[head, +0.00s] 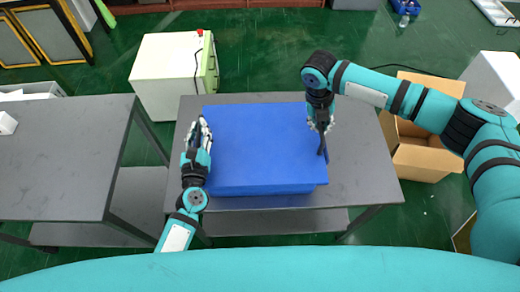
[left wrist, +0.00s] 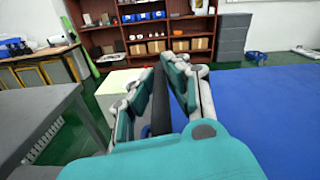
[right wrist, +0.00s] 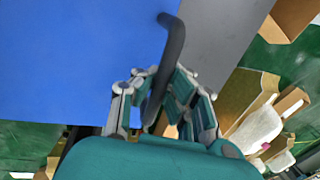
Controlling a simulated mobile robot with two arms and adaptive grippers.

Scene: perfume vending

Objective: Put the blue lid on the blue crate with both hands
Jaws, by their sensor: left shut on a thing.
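The blue lid (head: 255,145) is a broad flat panel over the blue crate (head: 265,190) on the grey table. Only a strip of the crate's front side shows below the lid's near edge; whether the lid rests on it or hovers slightly is unclear. My left gripper (head: 204,128) is at the lid's left side, shut on a dark handle (left wrist: 161,100). My right gripper (head: 320,122) is at the right side, pointing down, with its fingers on either side of a dark curved handle (right wrist: 172,45). Whether these fingers press on it is unclear.
The grey table (head: 360,170) has bare strips around the crate. Another grey table (head: 60,150) stands to the left. A white and green cabinet (head: 165,75) is behind on the left. An open cardboard box (head: 420,150) stands on the floor to the right.

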